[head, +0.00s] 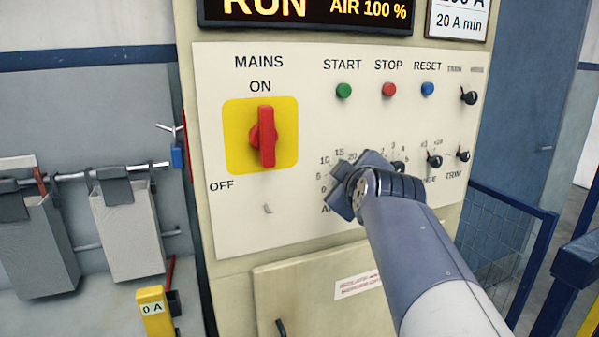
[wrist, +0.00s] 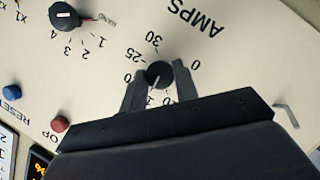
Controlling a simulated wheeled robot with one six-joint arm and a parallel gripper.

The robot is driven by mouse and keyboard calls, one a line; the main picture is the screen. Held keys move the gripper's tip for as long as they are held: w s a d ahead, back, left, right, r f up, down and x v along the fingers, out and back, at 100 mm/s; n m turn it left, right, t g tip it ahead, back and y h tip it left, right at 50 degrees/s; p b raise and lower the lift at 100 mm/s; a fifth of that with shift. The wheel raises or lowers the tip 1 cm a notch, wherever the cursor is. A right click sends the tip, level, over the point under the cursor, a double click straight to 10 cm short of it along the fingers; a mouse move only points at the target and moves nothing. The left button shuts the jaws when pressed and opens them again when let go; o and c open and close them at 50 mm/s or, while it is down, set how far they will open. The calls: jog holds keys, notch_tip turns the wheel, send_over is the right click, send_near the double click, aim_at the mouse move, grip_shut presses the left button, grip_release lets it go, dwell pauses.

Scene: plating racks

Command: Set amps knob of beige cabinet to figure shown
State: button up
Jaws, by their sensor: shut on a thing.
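The beige cabinet (head: 235,245) fills the middle of the head view. My gripper (head: 345,190) is at its panel over the AMPS scale and hides the knob there. In the wrist view, the dark round amps knob (wrist: 159,75) sits between the two fingers of my gripper (wrist: 158,80), which is shut on it. A pale pointer line on the knob points down and slightly left in that upside-down view, towards figures partly hidden by my gripper. The figures 30, 25 and 0 are readable around it.
The red MAINS switch (head: 264,137) is left of my gripper. START, STOP and RESET buttons (head: 389,89) are above; smaller black knobs (head: 434,160) are close on the right. A bent metal stub (wrist: 288,115) sticks out near the amps knob.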

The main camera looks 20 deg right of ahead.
jog(key=shift+d+f+m+y+b, duration=0.15)
jog(key=shift+m+y+b, duration=0.7)
jog(key=shift+m+y, duration=0.9)
jog(key=shift+d+r+m+y+b, duration=0.15)
jog(key=shift+m+y+b, duration=0.85)
jog(key=shift+m, duration=1.4)
jog(key=shift+d+f+m+y+b, duration=0.15)
jog(key=shift+m+y+b, duration=0.6)
jog(key=shift+m+y, duration=1)
jog(key=shift+m+h, duration=0.3)
jog(key=shift+m, duration=0.1)
jog(key=o, duration=1)
jog(key=shift+c, duration=0.2)
jog(key=v, duration=1)
jog(key=shift+s+r+b, duration=0.3)
jog(key=shift+r+b, duration=0.05)
